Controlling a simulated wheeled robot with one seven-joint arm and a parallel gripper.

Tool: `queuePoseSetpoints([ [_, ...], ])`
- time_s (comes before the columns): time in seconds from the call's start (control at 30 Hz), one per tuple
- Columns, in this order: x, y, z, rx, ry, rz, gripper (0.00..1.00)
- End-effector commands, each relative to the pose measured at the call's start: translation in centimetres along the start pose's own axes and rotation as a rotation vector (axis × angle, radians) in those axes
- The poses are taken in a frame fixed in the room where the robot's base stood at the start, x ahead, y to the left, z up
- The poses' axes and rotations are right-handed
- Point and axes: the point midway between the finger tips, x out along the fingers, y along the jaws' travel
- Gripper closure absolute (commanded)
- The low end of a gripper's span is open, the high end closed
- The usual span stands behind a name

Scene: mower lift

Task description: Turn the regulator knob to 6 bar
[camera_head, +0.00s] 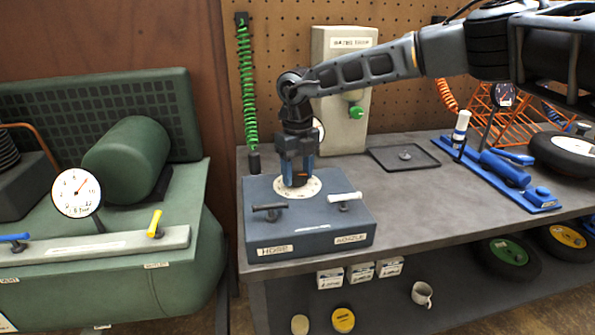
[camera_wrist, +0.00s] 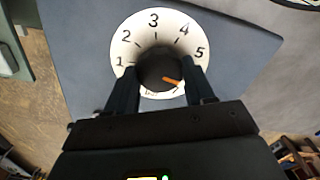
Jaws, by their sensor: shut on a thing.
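The regulator knob (camera_wrist: 158,66) is dark and round with an orange pointer (camera_wrist: 172,82). It sits on a white dial (camera_wrist: 140,32) marked 1 to 5 in view. The pointer aims to the lower right, past the 5, and my right finger hides the dial marking there. My gripper (camera_wrist: 161,74) is shut on the knob, one finger on each side. In the head view my gripper (camera_head: 297,174) points straight down over the white dial (camera_head: 283,187) on the blue-grey regulator block (camera_head: 310,231), and the knob is mostly hidden.
White (camera_head: 345,198) and black (camera_head: 268,209) valve handles flank the dial at the block's front. A white box with a green knob (camera_head: 356,112) stands behind. A tray (camera_head: 403,157) lies right of it on the bench. A green compressor with a gauge (camera_head: 77,193) stands left.

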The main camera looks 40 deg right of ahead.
Motion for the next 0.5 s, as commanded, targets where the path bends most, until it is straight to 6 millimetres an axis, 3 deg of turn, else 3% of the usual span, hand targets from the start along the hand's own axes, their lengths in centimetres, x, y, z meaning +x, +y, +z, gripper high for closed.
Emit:
queuePoseSetpoints([
  [0.27,-0.11,-0.09,0.04,0.001,-0.001,-0.001,0.77],
  [0.3,-0.11,-0.09,0.04,0.001,-0.001,-0.001,0.46],
  [0.5,-0.07,-0.05,0.02,0.000,-0.001,-0.001,0.27],
])
